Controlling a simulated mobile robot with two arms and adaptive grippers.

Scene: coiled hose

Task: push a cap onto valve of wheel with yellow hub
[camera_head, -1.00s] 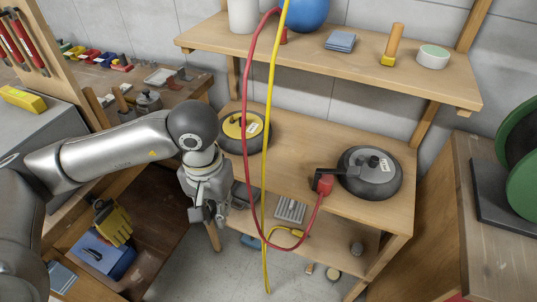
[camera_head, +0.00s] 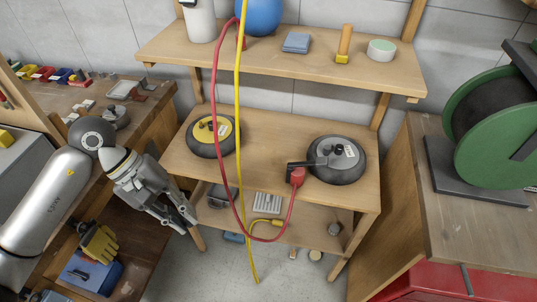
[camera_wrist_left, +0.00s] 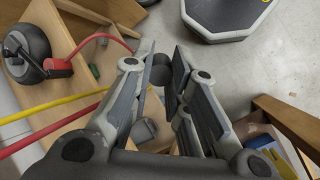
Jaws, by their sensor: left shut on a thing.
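The wheel with the yellow hub (camera_head: 204,146) lies flat on the wooden shelf at the left in the head view. A dark valve stub stands near its hub, partly hard to make out. My left gripper (camera_head: 184,222) is in front of and below that wheel, apart from it, pointing down to the right. In the left wrist view its fingers (camera_wrist_left: 162,80) are shut on a small dark round cap (camera_wrist_left: 160,72) near the tips. The cap cannot be made out in the head view. My right gripper is not in view.
A red hose (camera_head: 217,95) and a yellow hose (camera_head: 238,100) hang before the shelf, just right of the yellow-hub wheel. A grey-hub wheel (camera_head: 340,176) with a red connector (camera_head: 297,177) lies at the right. A green reel (camera_head: 505,160) stands far right.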

